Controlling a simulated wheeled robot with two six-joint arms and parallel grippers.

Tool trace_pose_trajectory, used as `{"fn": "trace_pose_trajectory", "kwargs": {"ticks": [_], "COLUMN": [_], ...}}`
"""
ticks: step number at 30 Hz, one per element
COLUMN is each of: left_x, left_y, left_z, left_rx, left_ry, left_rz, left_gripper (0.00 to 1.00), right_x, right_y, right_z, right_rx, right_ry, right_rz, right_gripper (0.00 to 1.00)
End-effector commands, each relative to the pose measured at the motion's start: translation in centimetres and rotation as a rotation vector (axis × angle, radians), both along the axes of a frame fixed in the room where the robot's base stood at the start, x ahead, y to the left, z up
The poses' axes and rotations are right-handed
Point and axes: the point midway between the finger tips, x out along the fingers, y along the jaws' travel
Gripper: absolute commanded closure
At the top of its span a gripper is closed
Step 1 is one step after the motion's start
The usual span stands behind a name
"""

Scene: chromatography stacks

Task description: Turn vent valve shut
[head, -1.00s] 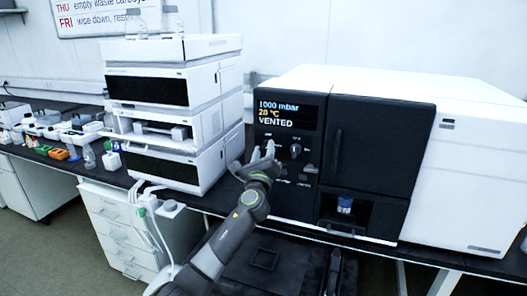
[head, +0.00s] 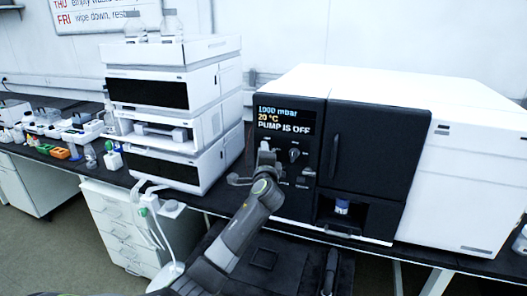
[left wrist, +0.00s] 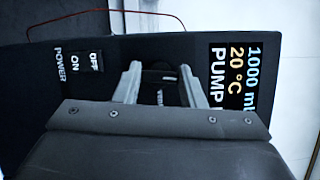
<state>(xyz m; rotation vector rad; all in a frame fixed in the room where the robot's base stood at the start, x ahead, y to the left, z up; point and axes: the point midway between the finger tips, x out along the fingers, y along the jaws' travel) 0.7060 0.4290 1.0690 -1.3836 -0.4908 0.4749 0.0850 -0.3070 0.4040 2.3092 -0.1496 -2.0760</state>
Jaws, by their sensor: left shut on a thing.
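The black instrument (head: 385,125) stands right of centre on the bench. Its display (head: 284,119) reads 1000 mbar, 20 °C, PUMP IS OFF. My left gripper (head: 265,153) is at the panel just below the display. In the left wrist view the display (left wrist: 232,75) lies to the right, sideways, and the two fingers (left wrist: 161,72) straddle a dark knob (left wrist: 159,76), apparently the vent valve. The gripper is shut on it. The knob's face and label are largely hidden. My right gripper is not in view.
A second knob (head: 294,155) is just right of my gripper. A power switch (left wrist: 87,61) shows beside the fingers in the left wrist view. A white instrument stack (head: 172,110) stands left. A blue-capped vial (head: 342,207) sits in the lower recess.

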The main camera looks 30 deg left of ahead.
Motion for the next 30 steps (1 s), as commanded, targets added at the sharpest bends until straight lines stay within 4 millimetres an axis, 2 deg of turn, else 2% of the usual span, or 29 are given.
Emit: {"fn": "trace_pose_trajectory", "kwargs": {"ticks": [9, 26, 27, 30], "left_x": [-0.01, -0.02, -0.02, -0.02], "left_y": [0.00, 0.02, 0.02, 0.01], "left_z": [-0.01, -0.11, -0.11, -0.09], "left_rx": [-0.120, -0.145, -0.145, -0.144], "left_ry": [-0.027, -0.032, -0.032, -0.033], "left_rz": [0.000, 0.000, 0.000, 0.000], "left_gripper": [0.86, 0.86, 0.58, 0.45], "right_x": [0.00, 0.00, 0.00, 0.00], "right_y": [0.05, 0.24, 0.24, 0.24], "right_z": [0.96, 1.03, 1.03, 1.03], "right_rx": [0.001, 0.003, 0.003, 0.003], "right_ry": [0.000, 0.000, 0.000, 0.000], "right_rz": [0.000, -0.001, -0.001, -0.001], "right_gripper": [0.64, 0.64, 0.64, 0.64]}}
